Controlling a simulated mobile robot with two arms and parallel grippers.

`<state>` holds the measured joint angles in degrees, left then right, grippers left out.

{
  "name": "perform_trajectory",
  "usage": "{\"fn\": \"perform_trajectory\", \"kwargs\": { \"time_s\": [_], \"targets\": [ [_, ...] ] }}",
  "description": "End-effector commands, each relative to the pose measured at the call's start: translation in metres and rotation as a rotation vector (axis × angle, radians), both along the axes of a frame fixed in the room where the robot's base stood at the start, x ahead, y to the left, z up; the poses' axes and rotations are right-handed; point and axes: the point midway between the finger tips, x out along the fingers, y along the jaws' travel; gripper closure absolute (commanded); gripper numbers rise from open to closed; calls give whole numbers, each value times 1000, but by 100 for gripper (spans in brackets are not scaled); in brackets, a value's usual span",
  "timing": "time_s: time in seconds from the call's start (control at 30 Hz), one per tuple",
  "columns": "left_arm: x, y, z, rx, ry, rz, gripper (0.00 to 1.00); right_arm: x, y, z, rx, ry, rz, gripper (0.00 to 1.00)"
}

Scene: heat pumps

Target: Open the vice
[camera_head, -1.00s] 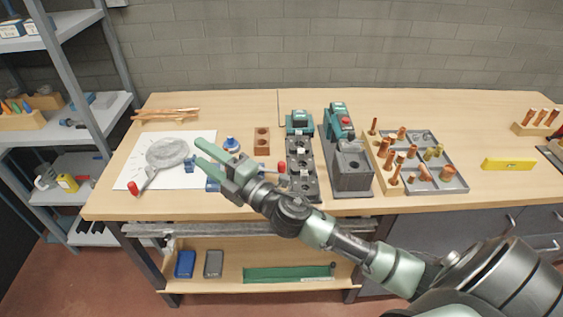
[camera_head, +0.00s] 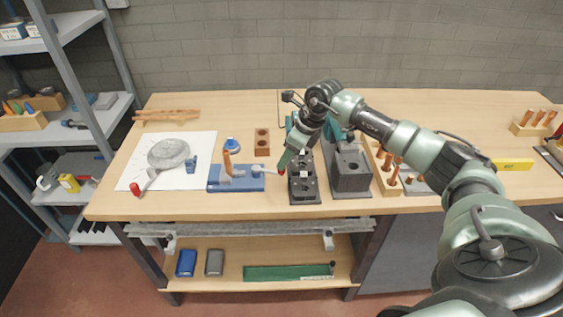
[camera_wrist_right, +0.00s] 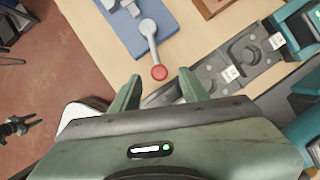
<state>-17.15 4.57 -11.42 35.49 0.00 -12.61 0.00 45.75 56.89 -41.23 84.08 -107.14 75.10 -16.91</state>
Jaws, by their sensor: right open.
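The vice (camera_head: 237,179) is a blue base with a copper-coloured workpiece standing at it and a grey lever pointing right. The lever ends in a red knob (camera_head: 281,171). In the right wrist view the blue base (camera_wrist_right: 172,25) is at the top, with the grey lever (camera_wrist_right: 149,32) and red knob (camera_wrist_right: 158,72) toward me. My right gripper (camera_head: 286,160) points down by the knob; in its wrist view it is open (camera_wrist_right: 160,88), the knob in line with the gap between its fingers. My left gripper (camera_wrist_right: 30,123) shows small at the wrist view's left edge.
Right of the vice stand a dark block fixture (camera_head: 304,190) and a grey one (camera_head: 352,175). A wooden block with two holes (camera_head: 262,142) stands behind. A white sheet (camera_head: 205,150) with a round grey part (camera_head: 168,153) lies left. The front table strip is clear.

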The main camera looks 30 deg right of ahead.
Motion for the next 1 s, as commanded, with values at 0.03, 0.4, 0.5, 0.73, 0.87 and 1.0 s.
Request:
{"fn": "perform_trajectory", "kwargs": {
  "time_s": [0.03,0.4,0.5,0.73,0.87,1.0],
  "targets": [
    [0,0,6,0,1,0,64,3,3,-6,3,3,0,55],
    [-1,0,14,0,1,0,64,14,10,-40,3,-2,-1,55],
    [-1,0,14,0,1,0,64,15,10,-40,2,-2,0,55],
    [-1,0,13,0,1,0,64,14,10,-40,2,-2,0,86],
    [-1,0,13,0,1,-1,64,14,10,-40,2,-2,0,100],
    [-1,0,14,0,1,-1,64,14,10,-40,3,-3,0,100]
  ]
}}
